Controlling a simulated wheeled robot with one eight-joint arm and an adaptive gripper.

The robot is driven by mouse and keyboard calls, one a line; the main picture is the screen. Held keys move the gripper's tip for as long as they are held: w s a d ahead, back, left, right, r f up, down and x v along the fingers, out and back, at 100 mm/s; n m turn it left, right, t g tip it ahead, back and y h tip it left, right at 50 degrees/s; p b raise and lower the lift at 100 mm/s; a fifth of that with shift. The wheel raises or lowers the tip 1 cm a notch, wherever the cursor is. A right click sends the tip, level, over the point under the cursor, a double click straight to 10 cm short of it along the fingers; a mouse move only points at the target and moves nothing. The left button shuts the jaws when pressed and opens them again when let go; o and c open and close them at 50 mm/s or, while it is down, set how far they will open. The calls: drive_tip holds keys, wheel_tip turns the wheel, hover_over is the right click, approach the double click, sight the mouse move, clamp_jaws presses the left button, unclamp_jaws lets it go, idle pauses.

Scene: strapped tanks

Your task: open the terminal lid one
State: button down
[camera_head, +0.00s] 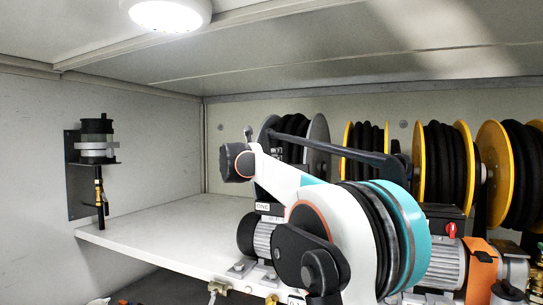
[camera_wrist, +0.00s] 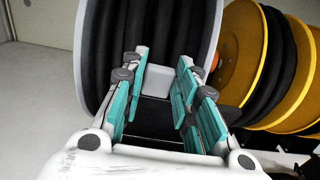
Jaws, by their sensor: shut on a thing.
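My gripper (camera_wrist: 163,60) reaches forward in the wrist view, its teal-padded fingers on either side of a dark box-like part. The black flat face (camera_wrist: 157,117) between the fingers looks like the terminal lid; the gripper is shut on it. I cannot tell from this view whether the lid is raised. A label reading ONE (camera_head: 263,207) shows in the head view above a grey finned motor (camera_head: 263,238). My arm covers much of that motor, and its terminal lid and my fingers cannot be made out there.
A hose reel with grey flanges (camera_wrist: 206,30) stands just beyond my fingers. Several yellow-flanged reels (camera_head: 493,160) stand to the right. Another motor (camera_head: 447,262) with a red switch (camera_head: 451,230) is right of my arm. The pale shelf (camera_head: 160,230) at left is clear.

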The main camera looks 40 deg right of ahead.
drive_tip(key=shift+r, duration=0.2)
drive_tip(key=c, duration=1.5)
unclamp_jaws()
drive_tip(key=shift+o, duration=1.3)
drive_tip(key=shift+a, duration=0.2)
drive_tip(key=v, duration=1.2)
drive_tip(key=shift+s, duration=0.1)
